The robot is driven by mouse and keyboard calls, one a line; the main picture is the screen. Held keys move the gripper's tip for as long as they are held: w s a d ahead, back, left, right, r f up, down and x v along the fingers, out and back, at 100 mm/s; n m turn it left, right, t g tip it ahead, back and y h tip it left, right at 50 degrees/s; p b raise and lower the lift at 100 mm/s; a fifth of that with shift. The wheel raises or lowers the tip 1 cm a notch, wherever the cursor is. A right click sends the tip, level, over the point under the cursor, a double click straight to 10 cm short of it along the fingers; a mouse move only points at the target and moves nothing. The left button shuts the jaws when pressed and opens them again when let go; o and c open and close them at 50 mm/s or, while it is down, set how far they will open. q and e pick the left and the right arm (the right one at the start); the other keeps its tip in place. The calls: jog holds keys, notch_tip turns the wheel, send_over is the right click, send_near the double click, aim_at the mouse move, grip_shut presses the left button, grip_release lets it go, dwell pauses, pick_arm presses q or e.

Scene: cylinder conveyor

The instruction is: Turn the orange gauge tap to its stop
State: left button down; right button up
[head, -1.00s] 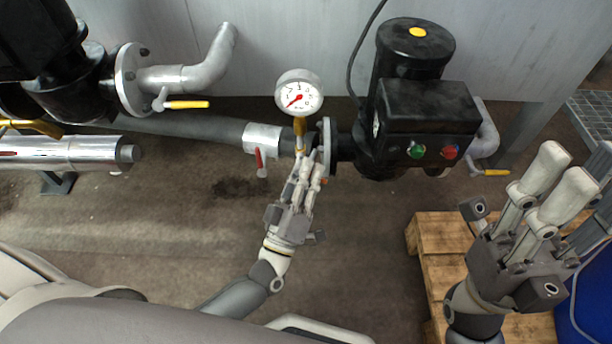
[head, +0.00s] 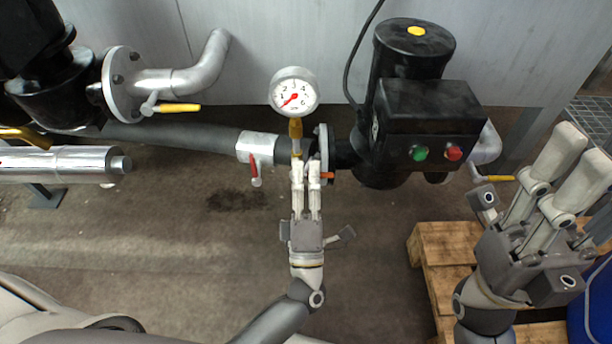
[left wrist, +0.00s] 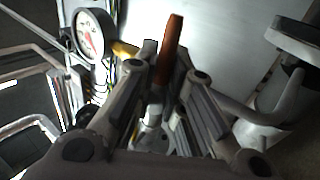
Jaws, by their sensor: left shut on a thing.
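The orange gauge tap shows as a small orange lever (head: 327,175) below the pressure gauge (head: 294,92), just right of my left fingertips. In the left wrist view the orange lever (left wrist: 173,48) stands up between the fingers, and the gauge (left wrist: 91,36) is at upper left. My left gripper (head: 306,165) reaches up to the tap from below and is shut on it. The fingers hide part of the tap's body. My right gripper (head: 582,155) is at the right, away from the tap, with its fingers extended and apart, apparently empty.
A red lever (head: 254,170) hangs from the pipe left of the gauge. A black pump with green and red buttons (head: 428,110) stands right of it. A yellow lever (head: 179,108) is at upper left. A wooden pallet (head: 432,262) lies below my right arm.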

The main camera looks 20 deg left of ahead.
dwell(0.5)
pick_arm(q)
jog(key=c, duration=1.5)
grip_release()
jog(key=v, duration=1.2)
jog(key=shift+d, duration=0.1)
